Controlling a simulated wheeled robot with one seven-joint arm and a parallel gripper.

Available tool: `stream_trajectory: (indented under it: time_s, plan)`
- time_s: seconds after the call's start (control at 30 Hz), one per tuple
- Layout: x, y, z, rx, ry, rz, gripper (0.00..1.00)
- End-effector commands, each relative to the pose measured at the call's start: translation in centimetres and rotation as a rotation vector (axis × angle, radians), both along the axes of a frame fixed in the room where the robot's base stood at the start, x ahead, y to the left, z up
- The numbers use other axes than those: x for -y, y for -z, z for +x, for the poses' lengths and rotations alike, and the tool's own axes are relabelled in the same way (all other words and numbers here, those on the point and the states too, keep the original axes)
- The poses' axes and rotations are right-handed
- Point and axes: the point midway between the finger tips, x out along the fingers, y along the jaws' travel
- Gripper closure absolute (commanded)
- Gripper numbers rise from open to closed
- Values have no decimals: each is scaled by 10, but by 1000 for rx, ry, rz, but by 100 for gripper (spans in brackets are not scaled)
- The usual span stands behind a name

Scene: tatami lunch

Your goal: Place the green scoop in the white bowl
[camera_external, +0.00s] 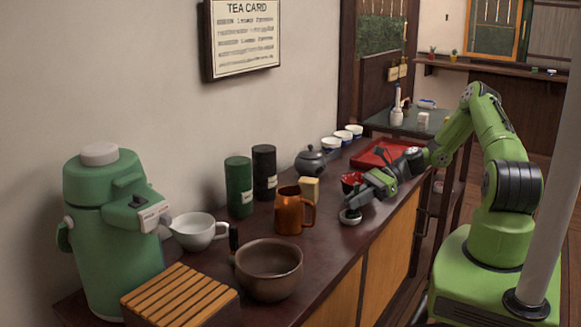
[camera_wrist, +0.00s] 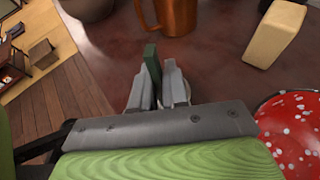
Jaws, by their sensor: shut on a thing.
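My gripper (camera_wrist: 157,90) is shut on the green scoop (camera_wrist: 152,62); a thin dark green part sticks out between and beyond the fingertips in the wrist view. In the external view my gripper (camera_external: 354,200) is low over the counter, and the scoop cannot be made out there. A small white bowl (camera_external: 350,219) with a dark inside stands on the counter just below the fingertips. In the wrist view a pale rim, probably this bowl, shows partly behind the fingers, which hide most of it. I cannot tell whether the scoop touches it.
A red white-spotted bowl (camera_wrist: 296,125) is close to my gripper's right in the wrist view. An orange mug (camera_external: 290,212) and a pale yellow block (camera_external: 309,190) stand nearby. A brown bowl (camera_external: 268,285), white cup (camera_external: 195,233) and red tray (camera_external: 375,151) share the counter (camera_external: 325,240).

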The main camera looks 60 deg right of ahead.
Motion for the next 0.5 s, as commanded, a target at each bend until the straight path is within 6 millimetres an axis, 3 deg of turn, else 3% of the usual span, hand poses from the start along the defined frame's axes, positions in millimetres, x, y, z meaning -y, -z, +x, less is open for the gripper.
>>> stream_trajectory:
  time_s: [0.03, 0.2, 0.5]
  plan:
    - [0, 1, 0, -1, 0, 1, 84]
    - [0, 1, 0, 0, 0, 0, 60]
    - [1, -3, 0, 0, 0, 0, 60]
